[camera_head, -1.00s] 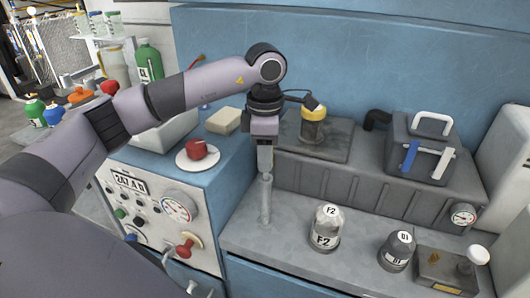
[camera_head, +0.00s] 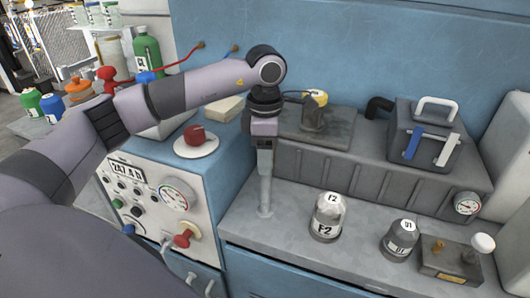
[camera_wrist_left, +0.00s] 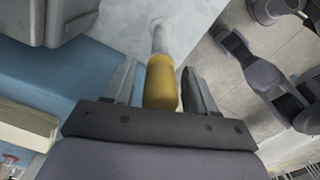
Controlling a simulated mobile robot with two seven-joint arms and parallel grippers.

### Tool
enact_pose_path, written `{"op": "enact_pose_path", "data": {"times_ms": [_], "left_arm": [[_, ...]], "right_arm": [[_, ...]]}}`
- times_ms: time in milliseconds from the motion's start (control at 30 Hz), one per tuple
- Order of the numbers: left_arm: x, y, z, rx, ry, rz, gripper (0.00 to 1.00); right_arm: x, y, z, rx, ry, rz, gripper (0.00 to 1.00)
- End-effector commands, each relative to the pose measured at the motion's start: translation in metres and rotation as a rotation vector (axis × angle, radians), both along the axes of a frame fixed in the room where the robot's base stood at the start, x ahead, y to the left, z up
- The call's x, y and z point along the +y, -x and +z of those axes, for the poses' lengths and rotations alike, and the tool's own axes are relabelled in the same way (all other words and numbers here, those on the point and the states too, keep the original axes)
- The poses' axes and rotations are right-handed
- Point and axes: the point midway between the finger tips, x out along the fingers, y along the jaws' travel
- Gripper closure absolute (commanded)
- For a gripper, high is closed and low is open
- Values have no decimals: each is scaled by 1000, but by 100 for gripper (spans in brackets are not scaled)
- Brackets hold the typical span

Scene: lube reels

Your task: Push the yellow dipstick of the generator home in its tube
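The yellow dipstick handle (camera_wrist_left: 162,88) shows in the left wrist view between the two fingers of my left gripper (camera_wrist_left: 163,74). A clear gap shows beside the left finger; the right finger is very close to the handle. Beyond the handle a thin pale tube (camera_wrist_left: 158,36) runs down to the grey surface. In the head view my left gripper (camera_head: 264,168) points down over the upright grey tube (camera_head: 265,195), and the handle is hidden there. How far the dipstick sits in the tube cannot be told. My right gripper is not in view.
Right of the tube, the grey generator body (camera_head: 350,172) carries a yellow-topped cap (camera_head: 318,97) and a handled box (camera_head: 425,135). An F2 container (camera_head: 327,217) and a D1 container (camera_head: 400,238) stand on the ledge. The control panel (camera_head: 150,205) is left.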

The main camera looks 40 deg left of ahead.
Motion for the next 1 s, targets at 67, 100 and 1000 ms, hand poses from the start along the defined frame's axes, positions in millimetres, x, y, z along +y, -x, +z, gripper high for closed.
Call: {"op": "enact_pose_path", "data": {"times_ms": [67,100,1000], "left_arm": [[0,0,0,0,0,0,39],[0,0,0,0,0,0,39],[0,0,70,0,0,0,39]], "right_arm": [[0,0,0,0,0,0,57],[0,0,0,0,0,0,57],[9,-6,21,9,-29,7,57]]}}
